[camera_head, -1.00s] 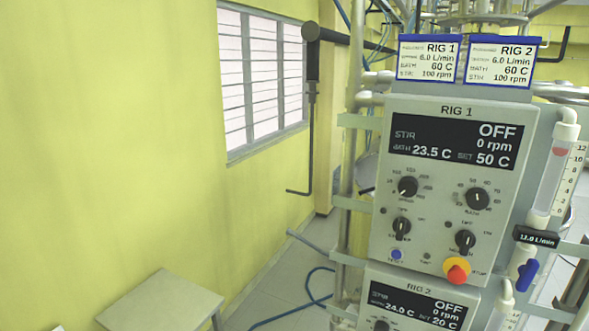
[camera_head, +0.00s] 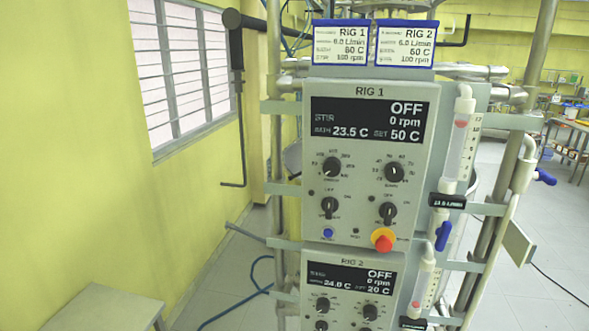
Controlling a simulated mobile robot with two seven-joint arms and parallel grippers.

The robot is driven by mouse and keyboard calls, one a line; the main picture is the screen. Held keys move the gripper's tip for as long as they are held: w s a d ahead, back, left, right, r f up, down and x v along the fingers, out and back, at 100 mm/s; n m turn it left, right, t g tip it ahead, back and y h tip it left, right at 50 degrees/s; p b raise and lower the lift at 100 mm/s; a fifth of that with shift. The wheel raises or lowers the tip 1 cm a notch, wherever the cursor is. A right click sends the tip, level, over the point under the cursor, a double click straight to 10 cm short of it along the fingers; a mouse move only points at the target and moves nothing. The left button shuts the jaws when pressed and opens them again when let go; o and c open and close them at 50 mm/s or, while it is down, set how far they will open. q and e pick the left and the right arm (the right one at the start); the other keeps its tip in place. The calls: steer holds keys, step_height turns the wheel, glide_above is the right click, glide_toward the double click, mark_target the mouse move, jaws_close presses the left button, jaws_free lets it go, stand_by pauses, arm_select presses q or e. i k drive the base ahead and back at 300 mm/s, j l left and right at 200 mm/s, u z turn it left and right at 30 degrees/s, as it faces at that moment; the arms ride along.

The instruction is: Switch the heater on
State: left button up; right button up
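The RIG 1 control panel (camera_head: 345,211) is upright in the middle of the head view. Its display (camera_head: 368,120) reads OFF, 0 rpm, bath 23.5 C, set 50 C. Below are an upper left knob (camera_head: 331,167), an upper right knob (camera_head: 394,172), a lower left knob (camera_head: 329,207) and a lower right knob (camera_head: 387,212). The knob labels are too small to read surely. A blue button (camera_head: 327,233) and a red stop button on a yellow base (camera_head: 382,241) sit at the bottom. Neither of my grippers is in view.
A RIG 2 panel (camera_head: 350,262) sits below, showing OFF. Two setting cards (camera_head: 341,45) stand above. A flow meter (camera_head: 458,140) with a blue valve (camera_head: 443,236) is on the right. A stool (camera_head: 110,300) stands lower left. Metal posts flank the panel; floor is open at right.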

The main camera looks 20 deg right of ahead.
mark_target(388, 211)
steer(key=i+j+z, duration=0.1)
steer(key=i+z, duration=0.2)
steer(key=i, duration=0.15)
steer(key=i+j+z, duration=0.25)
steer(key=i, duration=0.15)
